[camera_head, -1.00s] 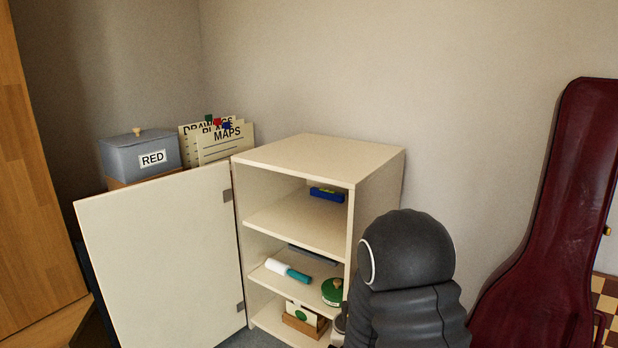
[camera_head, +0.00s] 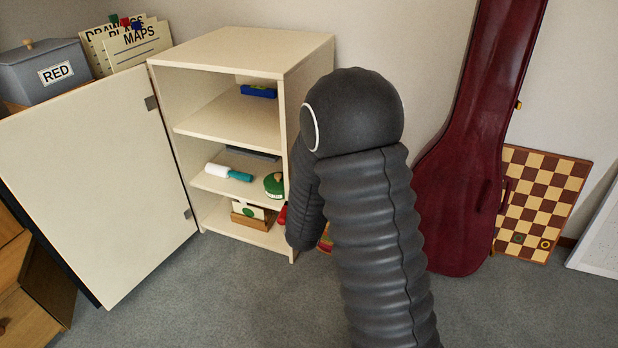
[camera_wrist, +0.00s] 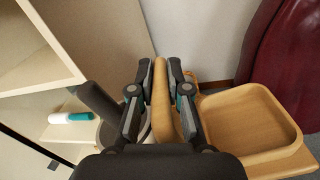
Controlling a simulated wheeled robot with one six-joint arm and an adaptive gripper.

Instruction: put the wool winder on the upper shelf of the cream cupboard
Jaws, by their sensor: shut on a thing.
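The cream cupboard (camera_head: 228,45) stands with its door (camera_head: 95,190) open to the left. Its upper shelf (camera_head: 225,122) bears a blue thing (camera_head: 258,91) near the back right, with bare room in front and to the left. My gripper (camera_wrist: 160,88) is shut on an upright wooden piece (camera_wrist: 161,112). A shallow wooden tray-like part (camera_wrist: 250,118) lies right beside it; I cannot tell whether they are joined, or whether this is the wool winder. My arm hides my gripper in the head view. The gripper is low, beside the cupboard's open front.
A lower shelf holds a white and teal roller (camera_head: 228,173) and a green round tin (camera_head: 274,184). A box (camera_head: 250,214) sits at the bottom. A dark red instrument case (camera_head: 470,170) and a chequered board (camera_head: 540,200) stand to the right. The carpet (camera_head: 190,285) in front is clear.

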